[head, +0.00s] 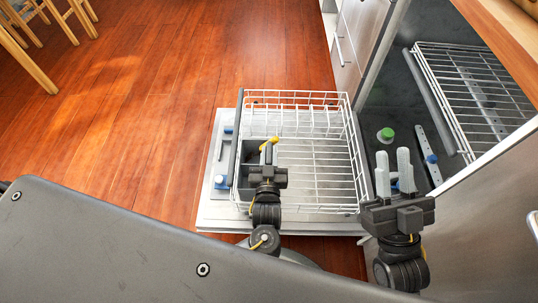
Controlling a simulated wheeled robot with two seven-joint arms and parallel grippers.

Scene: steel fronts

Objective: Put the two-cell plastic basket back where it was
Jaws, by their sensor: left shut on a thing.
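The two-cell plastic basket (247,158) is dark grey and sits at the left side of the pulled-out lower rack (335,180), seen from above. My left gripper (267,153) is shut on it at its right side, and the gripper hides part of the basket. Whether the basket's bottom touches the rack wires cannot be told. A small yellow piece (269,142) shows at the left fingertips; what it belongs to is unclear. My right gripper (394,168) is empty, its pale fingers apart, to the right of the rack near the dishwasher opening.
The rack stands over the lowered dishwasher door (217,195). Inside the machine are an upper wire rack (478,95) and a green cap (386,134). Steel fronts (358,35) border the right. The rack's middle and right look empty. Wooden floor (150,110) lies open at left.

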